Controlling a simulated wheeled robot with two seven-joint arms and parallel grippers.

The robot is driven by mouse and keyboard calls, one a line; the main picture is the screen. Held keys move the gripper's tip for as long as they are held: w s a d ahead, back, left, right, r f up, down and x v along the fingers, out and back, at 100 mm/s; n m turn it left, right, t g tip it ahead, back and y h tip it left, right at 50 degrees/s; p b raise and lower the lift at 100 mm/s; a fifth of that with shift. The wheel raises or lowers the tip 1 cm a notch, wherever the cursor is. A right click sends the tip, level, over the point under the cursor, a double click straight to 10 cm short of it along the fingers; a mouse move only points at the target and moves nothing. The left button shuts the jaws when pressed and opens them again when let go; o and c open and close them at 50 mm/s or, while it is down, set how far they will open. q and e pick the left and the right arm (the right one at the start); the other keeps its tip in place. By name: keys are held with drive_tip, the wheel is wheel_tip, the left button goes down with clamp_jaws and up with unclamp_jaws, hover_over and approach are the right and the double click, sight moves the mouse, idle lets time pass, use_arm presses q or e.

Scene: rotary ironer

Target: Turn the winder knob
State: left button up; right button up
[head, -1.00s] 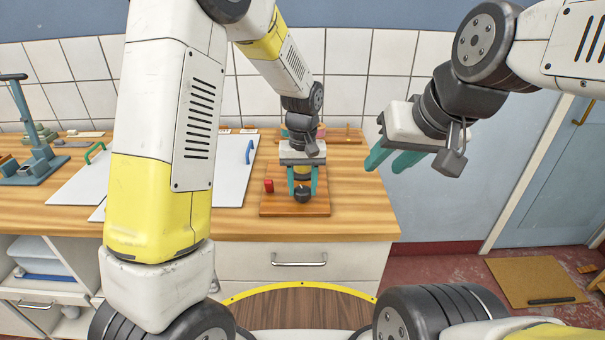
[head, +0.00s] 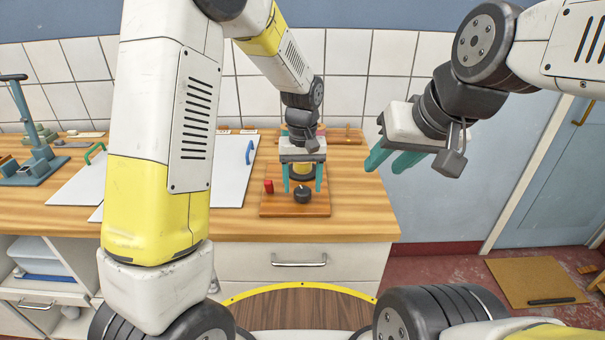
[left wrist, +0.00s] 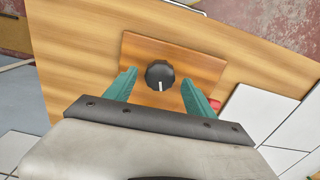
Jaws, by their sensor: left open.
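The winder knob (head: 303,194) is a round black knob on a wooden board (head: 281,206) on the counter. In the left wrist view the knob (left wrist: 160,74) has a ribbed rim and a white pointer line toward the picture's bottom. My left gripper (head: 303,186) is open, its teal fingers apart. In the left wrist view the left gripper's fingertips (left wrist: 163,76) lie to either side of the knob, and neither seems to touch it. In the head view the fingers end just above and behind the knob. My right gripper (head: 385,163) is raised right of the counter, its teal fingers apart and empty.
White panels with a blue handle (head: 250,152) and a green handle (head: 95,152) lie further left. A blue-grey stand (head: 38,160) is at far left. The counter right of the board is clear.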

sight(303, 189)
use_arm(q)
wheel_tip(303, 189, up, 6)
drive_tip(key=shift+f, duration=0.15)
drive_tip(key=shift+r, duration=0.5)
drive_tip(key=shift+a+r, duration=0.1)
drive_tip(key=s+a+r+t+h, duration=0.2)
drive_tip(key=s+a+r, duration=0.5)
drive_tip(key=a+r, duration=0.15)
drive_tip(key=s+a+r+t, duration=0.2)
drive_tip(key=s, duration=0.4)
drive_tip(key=s+a+r+m+t, duration=0.1)
drive_tip(key=s+a+r+t, duration=0.1)
drive_tip(key=s, duration=0.4)
drive_tip(key=shift+s+a, duration=0.35)
drive_tip(key=shift+a, duration=0.45)
